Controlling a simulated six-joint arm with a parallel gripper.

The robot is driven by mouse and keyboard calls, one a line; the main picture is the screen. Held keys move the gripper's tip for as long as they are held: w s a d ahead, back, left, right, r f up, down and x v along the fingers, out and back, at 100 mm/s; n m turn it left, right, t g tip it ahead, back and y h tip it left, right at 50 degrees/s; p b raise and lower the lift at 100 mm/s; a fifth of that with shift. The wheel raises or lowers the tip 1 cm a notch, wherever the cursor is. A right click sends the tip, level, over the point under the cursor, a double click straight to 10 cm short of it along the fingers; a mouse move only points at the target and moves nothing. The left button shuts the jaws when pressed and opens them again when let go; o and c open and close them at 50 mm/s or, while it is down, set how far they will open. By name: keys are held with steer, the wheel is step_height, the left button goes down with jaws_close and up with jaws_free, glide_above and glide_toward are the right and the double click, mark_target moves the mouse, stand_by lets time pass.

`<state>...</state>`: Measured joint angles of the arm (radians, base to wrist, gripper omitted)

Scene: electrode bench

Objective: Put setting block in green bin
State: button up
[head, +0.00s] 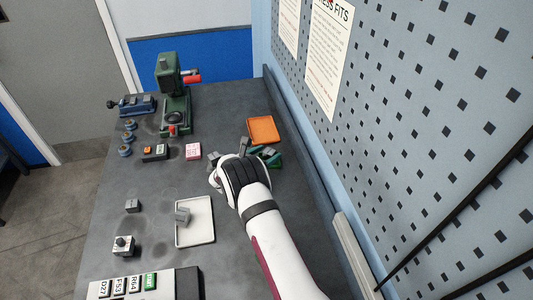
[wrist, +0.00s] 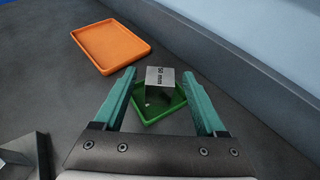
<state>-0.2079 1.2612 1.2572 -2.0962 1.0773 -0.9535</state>
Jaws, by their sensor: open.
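The setting block (wrist: 160,78) is a grey block marked "50 mm" in the wrist view. It stands between the fingers of my gripper (wrist: 159,74), with a gap on each side. The fingers are teal and open. The green bin (wrist: 148,117) is a shallow tray directly beneath and around the block in that view. The block appears over or inside the bin; whether its base touches the floor of the bin is hard to tell. In the head view my gripper (head: 259,153) hides most of the bin, and a grey block (head: 243,146) shows beside it.
An orange tray (wrist: 110,45) lies just beyond the green bin. A white tray (head: 194,236) holds a grey piece. The pegboard wall (head: 420,100) bounds the right side.

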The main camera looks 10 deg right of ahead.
steer(key=shift+r, duration=0.2)
steer(key=v, duration=1.2)
steer(key=s+d+r+m+g+h, duration=0.1)
steer(key=s+d+r+m+g, duration=0.3)
steer(key=s+d+r+m, duration=0.35)
steer(key=s+d+r+m+g+y, duration=0.1)
steer(key=s+d+r+m+g, duration=0.15)
steer(key=s+m, duration=0.45)
steer(key=s+d+r+m+g+y, duration=0.1)
steer(key=s+r+m+g+y, duration=0.15)
steer(key=s+m, duration=0.45)
steer(key=s+a+m+y, duration=0.4)
steer(key=s+a+m, duration=0.1)
steer(key=s, duration=0.5)
steer(key=s+a+r+m+y, duration=0.1)
steer(key=s+a+m+y, duration=0.3)
steer(key=s, duration=0.5)
steer(key=shift+s+a+r+m+g+y, duration=0.2)
steer(key=shift+s+a+m+g+y, duration=0.15)
steer(key=shift+a+m, duration=0.8)
